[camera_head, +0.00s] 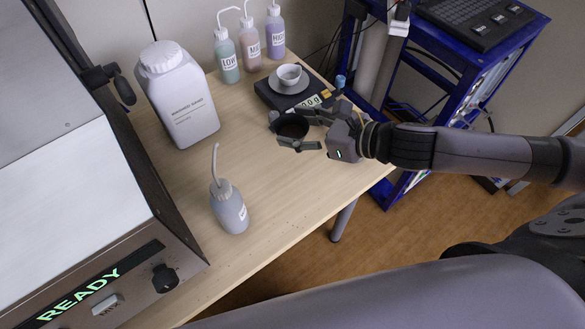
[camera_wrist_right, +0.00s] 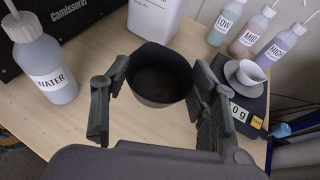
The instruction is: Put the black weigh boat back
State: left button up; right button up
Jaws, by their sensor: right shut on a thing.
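The black weigh boat (camera_head: 292,127) is a small dark round cup. It is held between the fingers of my right gripper (camera_head: 284,131), above the wooden table in front of the scale. In the right wrist view the boat (camera_wrist_right: 160,78) sits upright between the two fingers (camera_wrist_right: 158,100), with its open top showing and a faint brownish tint inside. Whether its base touches the table is not clear. My left gripper is not in view.
A scale (camera_head: 268,94) carrying a white cup (camera_head: 289,74) stands just behind the boat. Several labelled bottles (camera_head: 250,46) line the wall. A large white jar (camera_head: 180,95), a water bottle (camera_head: 229,207) and a machine reading READY (camera_head: 130,270) stand left. The table's middle (camera_head: 255,155) is clear.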

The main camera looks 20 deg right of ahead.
jog(key=b, duration=0.2)
send_over(298, 176)
notch_tip(298, 176, down, 10)
jog(key=shift+a+f, duration=0.1)
jog(key=shift+f, duration=0.8)
notch_tip(298, 176, down, 4)
jog(key=shift+r, duration=0.1)
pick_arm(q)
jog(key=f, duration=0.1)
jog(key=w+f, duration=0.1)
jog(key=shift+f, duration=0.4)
pick_arm(e)
jog(key=shift+f, duration=0.2)
jog(key=o, duration=0.9)
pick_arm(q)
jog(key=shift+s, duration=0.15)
pick_arm(e)
jog(key=shift+r, duration=0.15)
